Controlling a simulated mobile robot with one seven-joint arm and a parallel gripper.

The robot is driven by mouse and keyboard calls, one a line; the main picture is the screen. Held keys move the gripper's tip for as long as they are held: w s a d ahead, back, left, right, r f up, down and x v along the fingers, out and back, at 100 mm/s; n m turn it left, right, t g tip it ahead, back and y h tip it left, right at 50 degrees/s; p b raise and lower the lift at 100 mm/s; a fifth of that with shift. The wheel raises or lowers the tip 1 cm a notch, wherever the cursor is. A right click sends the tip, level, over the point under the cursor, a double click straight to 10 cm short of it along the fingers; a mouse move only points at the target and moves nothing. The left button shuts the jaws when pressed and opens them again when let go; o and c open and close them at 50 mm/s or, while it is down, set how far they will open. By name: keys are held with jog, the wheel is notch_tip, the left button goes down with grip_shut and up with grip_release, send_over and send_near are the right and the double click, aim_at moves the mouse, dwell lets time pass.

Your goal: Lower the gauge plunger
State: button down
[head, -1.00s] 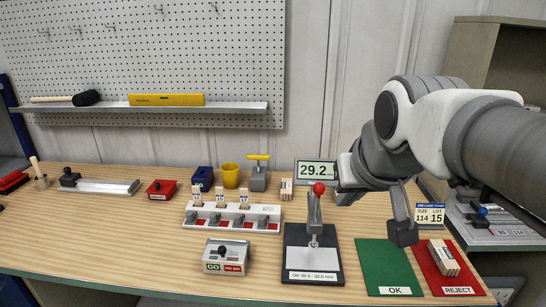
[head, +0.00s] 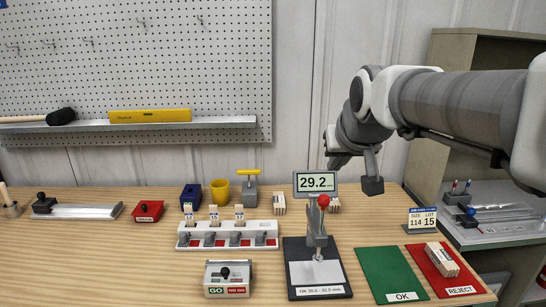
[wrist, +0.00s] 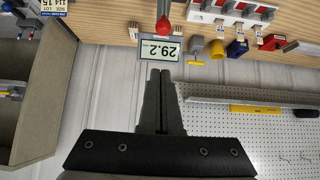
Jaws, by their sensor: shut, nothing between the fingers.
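The gauge stands on a black base (head: 336,290) with a white label, at the front middle of the bench. Its plunger lever is topped by a red knob (head: 323,200), which also shows in the wrist view (wrist: 163,26). The gauge display (head: 316,182) reads 29.2; it appears upside down in the wrist view (wrist: 160,48). My gripper (head: 331,164) is above and behind the display in the head view, apart from the knob, its tips partly hidden. In the wrist view its two fingers (wrist: 160,74) are together and empty, pointing toward the display.
A green OK mat (head: 388,268) and a red REJECT mat (head: 463,279) bearing a wooden block (head: 442,259) lie right of the gauge. A white rack (head: 228,228) and a GO gauge box (head: 228,266) stand left. A lot sign (head: 422,218) stands at the right.

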send_over(326, 199)
notch_tip(326, 199, down, 4)
jog(key=f, duration=0.4)
jog(key=shift+s+b, duration=0.35)
jog(key=shift+f, duration=0.1)
notch_tip(326, 199, down, 3)
jog(key=b, duration=0.2)
jog(key=shift+b, duration=0.3)
jog(key=shift+r, duration=0.25)
